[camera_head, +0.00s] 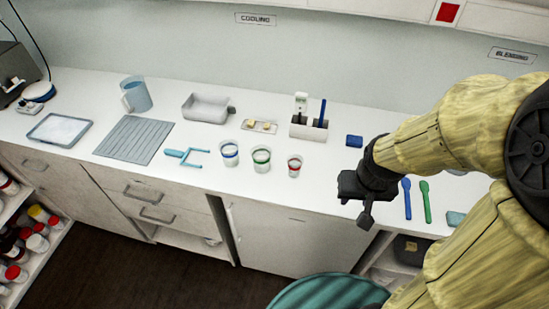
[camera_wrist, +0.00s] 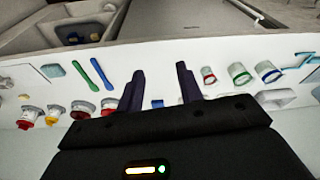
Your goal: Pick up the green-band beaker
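The green-band beaker (camera_head: 261,159) is a small clear cup with a green ring. It stands upright on the white counter between the blue-band beaker (camera_head: 229,154) and the red-band beaker (camera_head: 294,166). It also shows in the wrist view (camera_wrist: 239,74), right of my fingers. My gripper (camera_head: 358,195) is to the right of all three beakers in the head view, near the counter's front edge and apart from them. In the wrist view its two dark fingers (camera_wrist: 160,84) are spread with nothing between them.
Behind the beakers are a small tray with yellowish pieces (camera_head: 260,126) and a holder (camera_head: 309,127) with upright tools. A light-blue forked tool (camera_head: 187,157) lies left of them. Blue and green spatulas (camera_head: 426,200) lie right of my gripper. The counter in front of the beakers is clear.

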